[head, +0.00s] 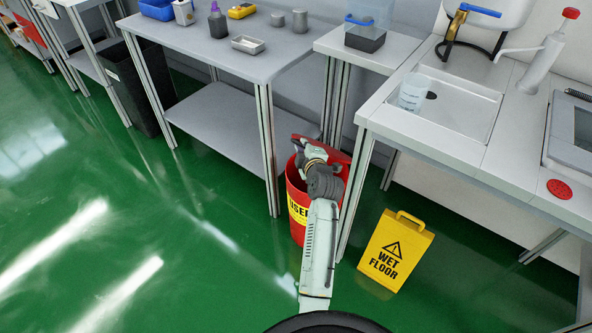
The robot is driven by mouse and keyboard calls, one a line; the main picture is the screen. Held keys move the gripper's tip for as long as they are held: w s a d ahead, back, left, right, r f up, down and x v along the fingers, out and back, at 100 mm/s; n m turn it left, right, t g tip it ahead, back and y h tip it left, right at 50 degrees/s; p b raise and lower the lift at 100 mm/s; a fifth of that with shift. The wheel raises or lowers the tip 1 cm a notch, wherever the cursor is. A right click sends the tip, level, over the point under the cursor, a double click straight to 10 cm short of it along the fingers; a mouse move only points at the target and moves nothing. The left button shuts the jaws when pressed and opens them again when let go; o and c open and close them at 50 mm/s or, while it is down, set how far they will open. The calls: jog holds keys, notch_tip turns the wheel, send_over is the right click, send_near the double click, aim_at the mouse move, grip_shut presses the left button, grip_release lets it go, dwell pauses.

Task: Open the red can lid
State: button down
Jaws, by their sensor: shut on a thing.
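The red can (299,220) stands on the green floor between two workbenches, with a yellow label on its front. Its red lid (338,155) shows at the top, tilted at the back, with a dark gap under its left part. My gripper (303,143) is at the top of the can, at the lid's left side, shut on the lid as far as I can see. My arm covers much of the can's right front, and the fingertips are small and partly hidden.
A yellow wet floor sign (396,250) stands to the right of the can. A grey workbench (215,60) is at the left and a sink bench (440,140) at the right, their legs close to the can. A black bin (135,85) stands further left. The floor at left front is clear.

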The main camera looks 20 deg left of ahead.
jog(key=w+d+r+g, duration=0.1)
jog(key=w+d+r, duration=0.1)
jog(key=w+r, duration=0.4)
jog(key=shift+w+d+r+m, duration=0.3)
jog(key=shift+w+m, duration=0.1)
jog(key=shift+w, duration=0.35)
jog(key=c, duration=1.8)
grip_release()
jog(key=shift+o, duration=0.6)
jog(key=shift+s+f, duration=0.1)
jog(key=shift+f, duration=0.05)
